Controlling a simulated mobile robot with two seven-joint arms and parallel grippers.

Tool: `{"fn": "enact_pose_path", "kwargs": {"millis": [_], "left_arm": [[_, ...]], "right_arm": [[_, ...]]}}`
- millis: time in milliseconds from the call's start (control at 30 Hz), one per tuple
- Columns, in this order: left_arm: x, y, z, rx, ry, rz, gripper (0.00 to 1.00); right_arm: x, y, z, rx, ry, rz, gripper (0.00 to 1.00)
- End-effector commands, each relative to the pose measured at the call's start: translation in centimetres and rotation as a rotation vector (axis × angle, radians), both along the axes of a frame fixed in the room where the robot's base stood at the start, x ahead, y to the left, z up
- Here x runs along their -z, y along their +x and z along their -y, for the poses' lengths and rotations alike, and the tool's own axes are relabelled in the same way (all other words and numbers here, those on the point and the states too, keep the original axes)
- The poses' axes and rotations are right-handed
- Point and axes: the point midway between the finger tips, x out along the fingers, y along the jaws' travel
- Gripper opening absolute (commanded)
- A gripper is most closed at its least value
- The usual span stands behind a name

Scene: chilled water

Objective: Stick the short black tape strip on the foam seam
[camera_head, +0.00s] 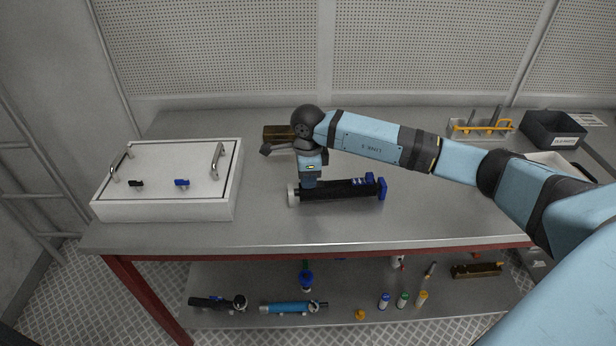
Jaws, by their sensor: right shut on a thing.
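A black foam-covered pipe piece (335,191) lies along the middle of the table, with a pale round end on the left and blue fittings on the right. My right gripper (309,184) points down at the foam near its left end. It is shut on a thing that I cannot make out. It looks to be at or just above the foam, and the gap cannot be judged. The short black tape strip cannot be told apart from the black foam, and the seam is not distinct. My left gripper is not in view.
A white case (168,207) with metal handles and two small valves stands at the left. A brown block (275,132) lies behind my gripper. A yellow tool holder (481,128) and a dark bin (553,129) stand back right. Bottles and fittings lie on the lower shelf (255,285).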

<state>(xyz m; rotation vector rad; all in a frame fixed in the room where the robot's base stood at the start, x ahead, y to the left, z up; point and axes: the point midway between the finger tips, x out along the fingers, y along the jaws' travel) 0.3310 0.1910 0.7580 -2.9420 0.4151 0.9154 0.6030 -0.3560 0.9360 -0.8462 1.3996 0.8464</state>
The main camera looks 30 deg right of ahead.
Motion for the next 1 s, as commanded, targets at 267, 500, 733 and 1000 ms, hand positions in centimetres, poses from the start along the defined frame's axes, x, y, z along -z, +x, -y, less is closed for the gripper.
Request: {"fn": "enact_pose_path", "kwargs": {"millis": [267, 500, 733, 1000], "left_arm": [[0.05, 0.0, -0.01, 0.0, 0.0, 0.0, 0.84], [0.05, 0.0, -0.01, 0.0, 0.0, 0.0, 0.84], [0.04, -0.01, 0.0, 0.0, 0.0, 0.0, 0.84], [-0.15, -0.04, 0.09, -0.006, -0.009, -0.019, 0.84]], "right_arm": [[0.08, 0.0, 0.01, 0.0, 0.0, 0.0, 0.0], [0.09, -0.01, 0.0, 0.0, 0.0, 0.0, 0.27], [0.09, -0.01, 0.0, 0.0, 0.0, 0.0, 0.48], [-0.46, 0.06, 0.02, 0.0, 0.0, 0.002, 0.48]]}}
